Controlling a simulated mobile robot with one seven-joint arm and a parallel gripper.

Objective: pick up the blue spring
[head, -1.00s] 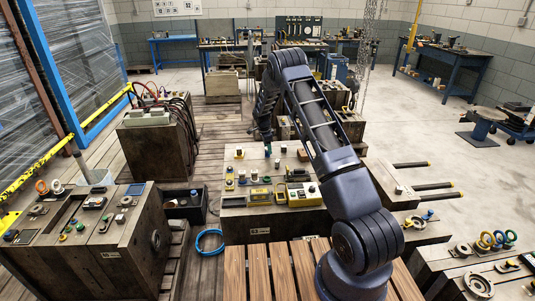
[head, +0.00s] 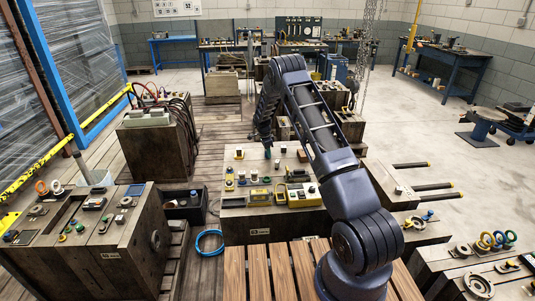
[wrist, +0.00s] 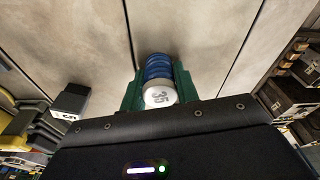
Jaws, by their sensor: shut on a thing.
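The blue spring (wrist: 157,67) shows in the wrist view between the two green fingers of my gripper (wrist: 158,84). A white round face marked 35 (wrist: 159,97) sits at its near end. The fingers are shut on the spring from both sides. In the head view my gripper (head: 268,153) is low over the back part of the middle mould block (head: 222,168). The spring cannot be made out there. Whether the spring touches the block top is not clear.
In the head view, a yellow device (head: 303,194) and several small parts stand on the block's front half. Another mould block (head: 108,245) stands at left.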

